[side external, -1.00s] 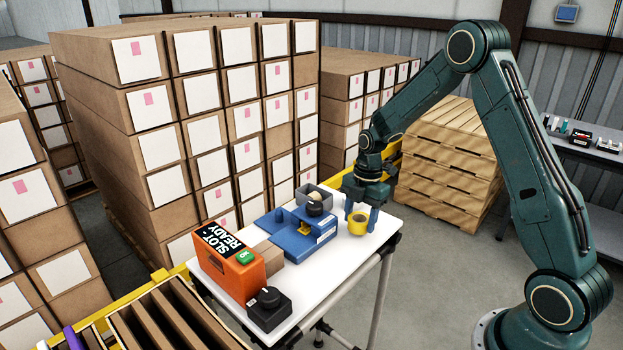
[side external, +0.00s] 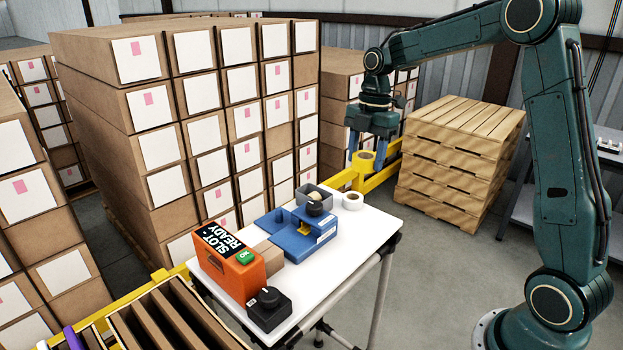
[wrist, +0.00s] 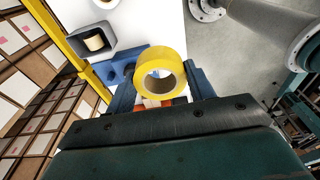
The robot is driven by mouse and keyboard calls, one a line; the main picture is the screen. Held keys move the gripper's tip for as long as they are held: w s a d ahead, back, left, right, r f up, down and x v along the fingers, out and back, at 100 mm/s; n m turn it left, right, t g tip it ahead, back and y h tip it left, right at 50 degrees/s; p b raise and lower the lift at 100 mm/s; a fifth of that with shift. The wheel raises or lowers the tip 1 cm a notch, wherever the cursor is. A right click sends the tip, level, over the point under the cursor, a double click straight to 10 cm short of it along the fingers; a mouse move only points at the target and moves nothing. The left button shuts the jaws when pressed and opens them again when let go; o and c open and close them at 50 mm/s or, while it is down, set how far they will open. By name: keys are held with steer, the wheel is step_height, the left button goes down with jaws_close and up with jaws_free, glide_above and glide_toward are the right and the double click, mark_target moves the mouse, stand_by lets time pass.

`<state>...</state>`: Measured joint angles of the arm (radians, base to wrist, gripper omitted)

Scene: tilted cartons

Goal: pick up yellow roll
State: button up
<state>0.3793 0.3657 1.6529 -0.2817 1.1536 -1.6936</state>
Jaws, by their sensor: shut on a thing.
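The yellow roll (side external: 364,160) is held between the blue fingers of my gripper (side external: 367,158), in the air above the far right corner of the white table (side external: 345,240). In the wrist view the yellow roll (wrist: 160,74) shows its round side and open core, with a blue finger on either side of it. My gripper (wrist: 160,85) is shut on the roll. The roll is clear of the tabletop.
A white roll (side external: 352,200) lies on the table by a grey bin (side external: 313,193). A blue dispenser (side external: 295,237), an orange box (side external: 228,262) and a black knob box (side external: 268,308) stand nearby. Carton stacks (side external: 160,110) are left, pallets (side external: 460,150) right.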

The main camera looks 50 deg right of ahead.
steer(key=shift+r, duration=0.5)
steer(key=shift+w+f, duration=0.1)
glide_toward(278, 210)
steer(key=f, duration=0.5)
steer(key=shift+a+f, duration=0.3)
steer(key=shift+a, duration=0.05)
steer(key=shift+w, duration=0.1)
steer(key=shift+f, duration=0.25)
